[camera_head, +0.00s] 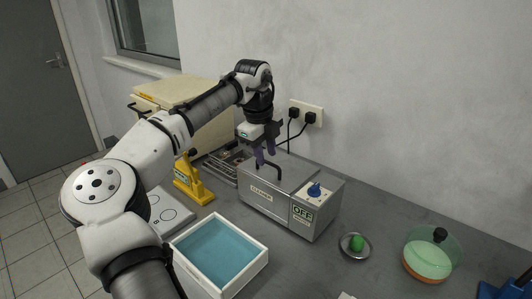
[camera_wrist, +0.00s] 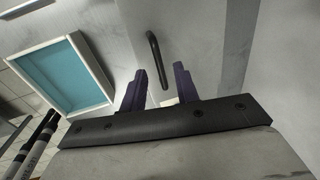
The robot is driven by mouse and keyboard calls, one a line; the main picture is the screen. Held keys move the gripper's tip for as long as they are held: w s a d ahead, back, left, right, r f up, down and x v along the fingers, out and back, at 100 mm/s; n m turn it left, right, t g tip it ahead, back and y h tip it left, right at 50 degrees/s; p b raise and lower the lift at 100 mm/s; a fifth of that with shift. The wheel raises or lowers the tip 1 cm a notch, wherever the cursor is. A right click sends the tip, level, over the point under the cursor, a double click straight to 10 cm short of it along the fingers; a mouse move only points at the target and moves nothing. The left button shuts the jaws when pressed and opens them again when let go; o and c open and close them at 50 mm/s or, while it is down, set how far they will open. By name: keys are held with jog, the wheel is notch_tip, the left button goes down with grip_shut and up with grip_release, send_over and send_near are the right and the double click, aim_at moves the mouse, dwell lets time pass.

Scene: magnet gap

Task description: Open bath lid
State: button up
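The bath is a grey metal box labelled "CLEANER" (camera_head: 262,203) on the bench, with a flat lid (camera_head: 285,178) that lies closed. A dark bar handle (camera_head: 266,168) stands on the lid; in the wrist view the handle (camera_wrist: 157,60) shows just beyond my fingertips. My gripper (camera_head: 264,160) points down above the lid, close to the handle. In the wrist view its two purple fingers (camera_wrist: 160,72) are apart with a gap between them, and nothing is clearly held. The handle lines up roughly with that gap; I cannot tell if it touches a finger.
A blue knob (camera_head: 314,190) and an "OFF" panel are at the bath's right end. A white tray with a blue inside (camera_head: 262,262) stands in front. A yellow device (camera_head: 193,180) is left. A green object in a dish (camera_head: 357,243) and a glass bowl (camera_head: 432,258) are right.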

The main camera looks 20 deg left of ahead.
jog(key=shift+w+f, duration=0.1)
jog(key=shift+f, duration=0.5)
grip_shut()
